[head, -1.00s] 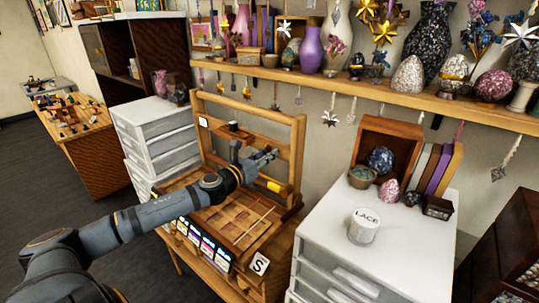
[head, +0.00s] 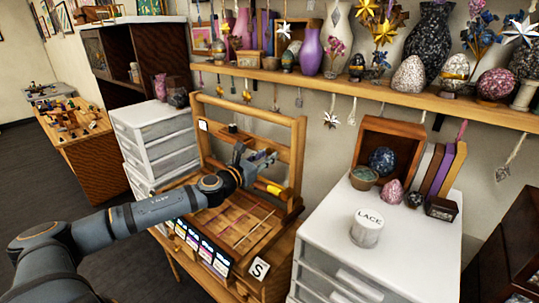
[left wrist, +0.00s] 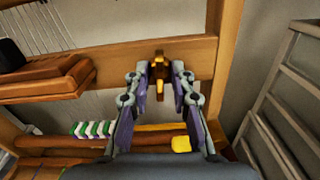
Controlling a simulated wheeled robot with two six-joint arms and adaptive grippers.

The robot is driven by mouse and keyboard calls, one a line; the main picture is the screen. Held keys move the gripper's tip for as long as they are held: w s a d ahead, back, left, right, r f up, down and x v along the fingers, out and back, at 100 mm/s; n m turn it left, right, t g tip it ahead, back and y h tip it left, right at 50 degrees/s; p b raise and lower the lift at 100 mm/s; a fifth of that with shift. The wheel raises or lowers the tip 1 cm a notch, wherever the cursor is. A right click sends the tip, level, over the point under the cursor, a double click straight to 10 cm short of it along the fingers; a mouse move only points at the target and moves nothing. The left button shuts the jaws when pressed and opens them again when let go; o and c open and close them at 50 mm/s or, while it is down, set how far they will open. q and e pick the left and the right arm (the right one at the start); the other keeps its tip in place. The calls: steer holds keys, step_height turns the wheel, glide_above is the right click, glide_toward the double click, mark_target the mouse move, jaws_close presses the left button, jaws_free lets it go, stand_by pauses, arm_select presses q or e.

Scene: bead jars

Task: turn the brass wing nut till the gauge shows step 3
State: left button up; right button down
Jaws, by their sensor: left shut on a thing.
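The brass wing nut (left wrist: 159,74) sits on the wooden crossbar of the loom frame, in the upper middle of the left wrist view. My left gripper (left wrist: 160,72) has a finger on each side of it and is shut on it. In the head view my left gripper (head: 268,160) is at the frame's right part, and the nut is hidden there. I cannot make out a gauge or its reading. My right gripper is in neither view.
The loom's wooden frame (head: 298,140) rises around my left gripper. A yellow-ended roller (left wrist: 180,144) lies below the crossbar. A wooden block (left wrist: 45,78) juts out at left. A white drawer unit (head: 420,215) with a LACE jar (head: 367,228) stands at right.

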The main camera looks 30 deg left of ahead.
arm_select(q)
steer(key=shift+f+m+b, duration=0.15)
steer(key=shift+m+b, duration=0.45)
steer(key=shift+m, duration=1.2)
steer(key=o, duration=0.7)
steer(key=shift+r, duration=0.2)
